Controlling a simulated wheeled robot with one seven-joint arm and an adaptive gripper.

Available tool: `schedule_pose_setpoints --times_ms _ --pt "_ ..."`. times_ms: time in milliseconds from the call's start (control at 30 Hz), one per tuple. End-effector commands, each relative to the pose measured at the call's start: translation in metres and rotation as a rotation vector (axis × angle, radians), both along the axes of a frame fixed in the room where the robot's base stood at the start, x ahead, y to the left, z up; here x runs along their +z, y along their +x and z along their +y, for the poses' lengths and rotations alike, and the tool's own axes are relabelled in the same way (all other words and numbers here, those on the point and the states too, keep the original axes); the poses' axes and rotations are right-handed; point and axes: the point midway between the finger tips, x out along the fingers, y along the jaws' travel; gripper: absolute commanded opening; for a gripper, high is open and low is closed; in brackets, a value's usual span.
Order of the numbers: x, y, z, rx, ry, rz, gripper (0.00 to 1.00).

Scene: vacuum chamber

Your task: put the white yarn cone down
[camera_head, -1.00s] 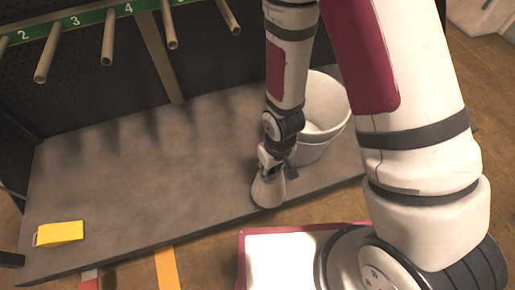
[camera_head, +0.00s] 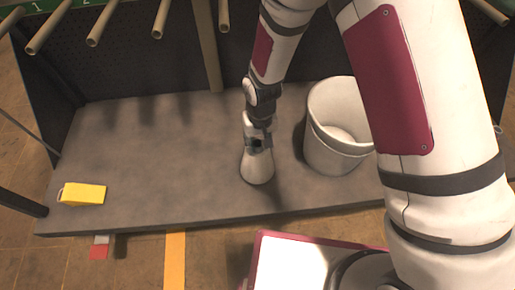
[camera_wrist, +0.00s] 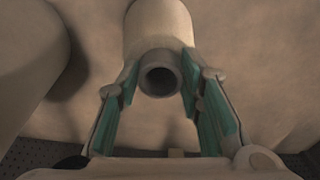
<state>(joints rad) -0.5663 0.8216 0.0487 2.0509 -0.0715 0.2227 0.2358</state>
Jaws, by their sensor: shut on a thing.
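The white yarn cone (camera_head: 257,167) is upright at or just above the grey shelf surface (camera_head: 150,170), left of the white bucket. I cannot tell whether its base touches the shelf. My gripper (camera_head: 258,142) is above it, with its fingers closed around the cone's narrow top. In the wrist view the cone (camera_wrist: 158,28) shows its hollow end between the green-padded fingers of my gripper (camera_wrist: 160,85).
A white bucket (camera_head: 333,150) stands close to the right of the cone. A yellow block (camera_head: 83,194) lies at the shelf's left end. Pegs (camera_head: 103,25) stick out above the back. The shelf between block and cone is clear.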

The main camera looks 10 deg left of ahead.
Motion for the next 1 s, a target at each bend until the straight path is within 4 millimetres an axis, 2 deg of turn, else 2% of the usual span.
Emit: schedule_pose_setpoints --times_ms 133,400,667,700,767,1000 --pt "-0.005 0.001 0.002 0.0 0.0 0.0 0.0" --pt "-0.036 0.001 0.002 0.0 0.0 0.0 0.0" --pt "-0.035 0.001 0.002 0.0 0.0 -0.001 0.0" --pt "-0.036 0.001 0.002 0.0 0.0 0.0 0.38" --pt "-0.036 0.001 0.002 0.0 0.0 0.0 0.52" --pt "-0.036 0.001 0.002 0.0 0.0 0.0 0.54"
